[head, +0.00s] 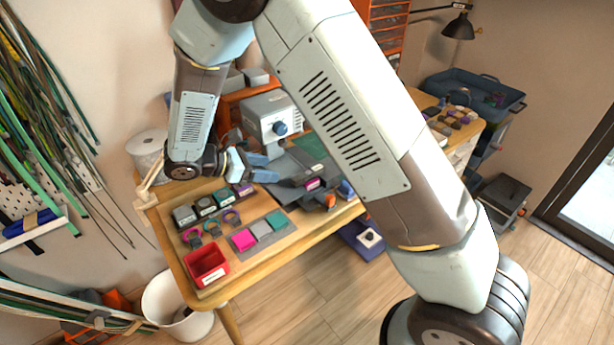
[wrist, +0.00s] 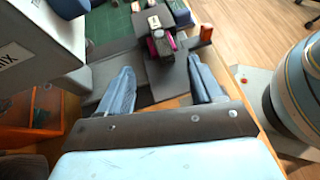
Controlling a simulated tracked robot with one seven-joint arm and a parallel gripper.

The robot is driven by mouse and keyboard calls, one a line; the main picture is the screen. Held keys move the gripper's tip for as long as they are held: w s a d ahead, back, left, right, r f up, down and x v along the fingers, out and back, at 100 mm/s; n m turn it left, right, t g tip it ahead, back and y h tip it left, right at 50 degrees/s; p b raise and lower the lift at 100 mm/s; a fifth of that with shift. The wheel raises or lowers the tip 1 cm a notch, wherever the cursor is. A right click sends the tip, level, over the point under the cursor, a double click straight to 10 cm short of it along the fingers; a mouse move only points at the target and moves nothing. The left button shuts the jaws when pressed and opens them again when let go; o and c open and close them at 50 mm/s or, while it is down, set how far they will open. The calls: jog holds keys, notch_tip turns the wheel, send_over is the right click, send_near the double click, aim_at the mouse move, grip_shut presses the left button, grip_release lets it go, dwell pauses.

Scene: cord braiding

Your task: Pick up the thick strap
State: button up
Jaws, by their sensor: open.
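I cannot pick out the thick strap with certainty in either view. My gripper (head: 267,168) is over the workbench, beside the grey machine, and its light blue fingers are apart. In the wrist view my gripper (wrist: 161,66) is open, with nothing between the fingers. Ahead of the fingertips, a magenta piece (wrist: 161,41) sits by a black block on a dark grey plate (wrist: 165,78). The head view shows a magenta piece (head: 313,184) right of the gripper. Long green and dark straps (head: 40,125) hang on the left wall.
The grey machine (head: 268,115) stands close to the gripper. Labelled dark boxes (head: 205,205), a tray of coloured squares (head: 262,231) and a red bin (head: 206,266) fill the bench's near left. An orange-topped item (head: 330,201) is near the front edge. Open floor lies in front.

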aim_at(306, 173)
jog(key=x, duration=1.3)
jog(key=shift+d, duration=0.25)
jog(key=shift+c, duration=0.5)
jog(key=c, duration=1.1)
jog(key=shift+r, duration=0.2)
